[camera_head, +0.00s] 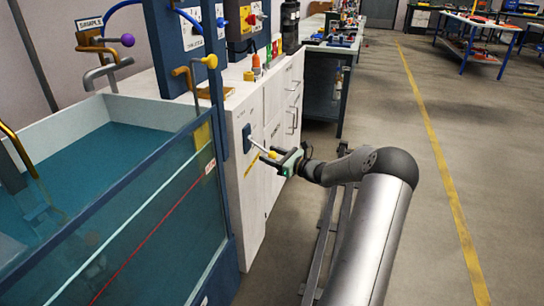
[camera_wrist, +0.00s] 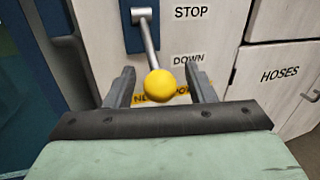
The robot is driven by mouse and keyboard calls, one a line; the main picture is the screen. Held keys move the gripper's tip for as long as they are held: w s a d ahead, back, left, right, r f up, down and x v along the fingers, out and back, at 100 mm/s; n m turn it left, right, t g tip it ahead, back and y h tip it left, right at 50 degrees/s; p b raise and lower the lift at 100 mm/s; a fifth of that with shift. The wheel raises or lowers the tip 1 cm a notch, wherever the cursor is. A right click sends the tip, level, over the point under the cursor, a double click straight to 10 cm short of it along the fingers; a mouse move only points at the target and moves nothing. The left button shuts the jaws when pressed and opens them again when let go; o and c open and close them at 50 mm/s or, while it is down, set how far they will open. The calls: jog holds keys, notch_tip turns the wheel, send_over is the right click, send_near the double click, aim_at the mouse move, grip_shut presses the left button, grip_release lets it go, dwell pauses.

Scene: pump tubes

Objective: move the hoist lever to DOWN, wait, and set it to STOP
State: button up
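The hoist lever is a grey rod with a yellow ball knob (camera_wrist: 159,84), on a dark blue plate (camera_wrist: 167,35) on the white cabinet front. The head view shows the knob (camera_head: 272,154) standing out from its plate (camera_head: 248,139). The labels STOP (camera_wrist: 191,12) and DOWN (camera_wrist: 188,58) are right of the lever in the wrist view. The rod comes out toward the camera and slants down, and I cannot tell its exact setting. My gripper (camera_wrist: 160,82) is open, with one finger on each side of the knob and gaps visible; it also shows in the head view (camera_head: 276,159).
A glass-walled water tank (camera_head: 120,225) stands at the left. Another yellow knob (camera_head: 210,61) and a purple knob (camera_head: 127,40) sit above it. A HOSES cabinet door (camera_wrist: 283,85) is right of the lever. The floor (camera_head: 425,215) to the right is clear.

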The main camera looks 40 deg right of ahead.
grip_shut()
jog(key=r+p, duration=0.1)
jog(key=p, duration=0.1)
jog(key=r+g+p, duration=0.1)
jog(key=p, duration=0.1)
jog(key=g+p, duration=0.1)
jog(key=shift+s+d+r+n+h+p, duration=0.2)
jog(key=shift+s+r+n+h+p, duration=0.1)
jog(key=shift+s+r+h+p, duration=0.1)
notch_tip(320, 180, up, 2)
jog(key=g+p, duration=0.1)
jog(key=p, duration=0.1)
jog(key=g+h+p, duration=0.1)
jog(key=p, duration=0.2)
jog(key=shift+s+d+n+g, duration=0.15)
jog(key=shift+n+g, duration=0.15)
jog(key=shift+g, duration=0.1)
jog(key=shift+r+p, duration=0.1)
jog(key=shift+p, duration=0.7)
jog(key=shift+g, duration=0.3)
jog(key=shift+o, duration=0.5)
grip_release()
jog(key=shift+s, duration=0.1)
